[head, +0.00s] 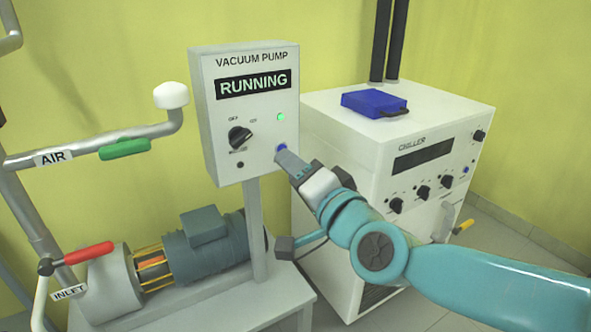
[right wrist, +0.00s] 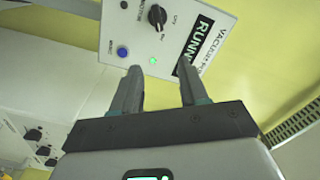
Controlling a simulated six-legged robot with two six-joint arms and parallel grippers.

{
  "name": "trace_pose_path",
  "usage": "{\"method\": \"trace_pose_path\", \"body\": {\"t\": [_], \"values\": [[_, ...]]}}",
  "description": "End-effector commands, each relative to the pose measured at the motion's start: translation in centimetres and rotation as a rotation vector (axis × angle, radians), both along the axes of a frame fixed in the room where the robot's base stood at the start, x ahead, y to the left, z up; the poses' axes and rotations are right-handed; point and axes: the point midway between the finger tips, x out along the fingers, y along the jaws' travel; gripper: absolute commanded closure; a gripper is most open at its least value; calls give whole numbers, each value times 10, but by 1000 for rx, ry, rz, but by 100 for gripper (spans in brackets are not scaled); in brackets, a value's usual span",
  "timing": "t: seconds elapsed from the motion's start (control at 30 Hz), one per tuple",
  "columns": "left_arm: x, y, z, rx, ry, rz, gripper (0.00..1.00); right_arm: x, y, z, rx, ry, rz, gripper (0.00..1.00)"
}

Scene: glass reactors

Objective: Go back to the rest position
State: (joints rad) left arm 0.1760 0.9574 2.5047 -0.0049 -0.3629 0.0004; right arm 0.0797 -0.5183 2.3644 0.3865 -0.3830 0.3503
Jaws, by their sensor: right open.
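My right gripper (head: 287,158) reaches in from the right to the front of the vacuum pump control box (head: 222,140). Its fingers are open and empty; both show in the right wrist view (right wrist: 158,72), apart from each other. In the head view the fingertips overlap the edge of the blue button (head: 281,148). In the right wrist view the blue button (right wrist: 122,52) lies just beyond the left finger's tip. I cannot tell whether they touch. The box's display (head: 253,84) reads RUNNING and its green light (head: 281,117) is lit. My left gripper is not in view.
The white chiller (head: 345,145) stands right of the box, behind my right arm, with a blue case (head: 374,103) on top. The pump motor (head: 208,243) sits below the box. Pipes with a green AIR handle (head: 125,149) and red INLET handle (head: 89,253) stand left.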

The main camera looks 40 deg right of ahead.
Motion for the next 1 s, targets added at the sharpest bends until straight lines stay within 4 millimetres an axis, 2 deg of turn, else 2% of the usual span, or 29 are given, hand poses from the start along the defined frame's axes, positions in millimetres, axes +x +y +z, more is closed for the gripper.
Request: {"method": "trace_pose_path", "body": {"t": [0.33, 0.4, 0.47, 0.57, 0.63, 0.73, 0.77, 0.8, 0.87, 0.9, 1.0], "values": [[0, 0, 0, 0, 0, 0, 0, 1, -1, -2, 0, 5, -2, 56], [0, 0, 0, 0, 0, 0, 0, 10, 2, -14, 3, 38, 6, 56], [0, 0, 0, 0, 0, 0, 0, 24, 6, -36, 8, 95, 21, 56], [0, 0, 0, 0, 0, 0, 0, 53, 20, -98, 21, 247, 65, 56], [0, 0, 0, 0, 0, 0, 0, 69, 36, -153, 24, 377, 110, 56], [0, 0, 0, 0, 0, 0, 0, 78, 60, -234, 18, 562, 185, 56], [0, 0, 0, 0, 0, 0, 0, 77, 68, -258, 13, 617, 210, 56], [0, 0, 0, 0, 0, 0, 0, 74, 79, -290, 5, 692, 247, 56], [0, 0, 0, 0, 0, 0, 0, 65, 97, -337, -8, 801, 309, 56], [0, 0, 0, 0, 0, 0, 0, 55, 109, -367, -19, 871, 353, 56], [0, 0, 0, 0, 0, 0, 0, 24, 136, -431, -45, 1030, 470, 56]]}}
